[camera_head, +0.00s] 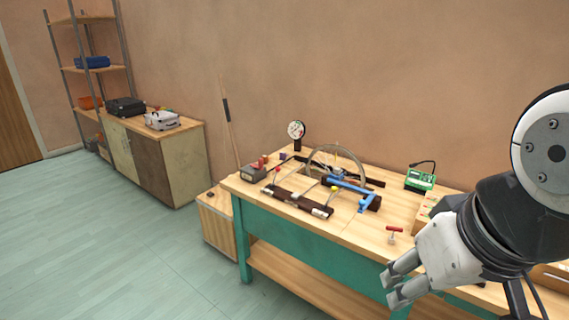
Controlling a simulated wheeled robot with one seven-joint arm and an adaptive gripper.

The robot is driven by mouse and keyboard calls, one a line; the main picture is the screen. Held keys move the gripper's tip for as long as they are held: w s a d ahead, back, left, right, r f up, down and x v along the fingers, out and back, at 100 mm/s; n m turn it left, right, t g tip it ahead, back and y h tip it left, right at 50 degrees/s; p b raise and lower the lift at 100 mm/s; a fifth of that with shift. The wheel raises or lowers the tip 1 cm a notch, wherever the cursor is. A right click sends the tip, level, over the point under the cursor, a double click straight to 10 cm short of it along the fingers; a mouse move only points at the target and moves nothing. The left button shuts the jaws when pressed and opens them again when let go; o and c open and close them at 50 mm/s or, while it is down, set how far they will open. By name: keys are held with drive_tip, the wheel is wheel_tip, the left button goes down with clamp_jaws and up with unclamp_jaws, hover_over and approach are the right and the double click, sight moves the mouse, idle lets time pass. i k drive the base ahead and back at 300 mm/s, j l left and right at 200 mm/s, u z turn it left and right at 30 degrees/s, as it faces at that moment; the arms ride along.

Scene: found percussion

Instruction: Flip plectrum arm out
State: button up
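A spoked wheel (357,157) stands upright in a dark frame on the workbench. A blue arm-like piece (367,202) sticks out at the front right of this rig, beside a dark cylinder. Another blue part (336,176) sits near the foot of the wheel. I cannot tell for sure which part is the plectrum arm; it may be the blue piece. My gripper (390,287) is at the lower right, in front of the bench's front edge and well apart from the rig. Its two fingers are spread with a gap, and nothing shows between them.
The workbench (390,240) has a green front. A dark bar (300,201) with small knobs lies before the wheel. The floor at left is clear.

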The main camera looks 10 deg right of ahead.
sight(333, 179)
drive_tip(key=i+l+z, duration=0.15)
drive_tip(key=i+l, duration=0.3)
drive_tip(key=i+l+z, duration=0.15)
drive_tip(key=i+l, duration=0.25)
drive_tip(key=i, duration=0.2)
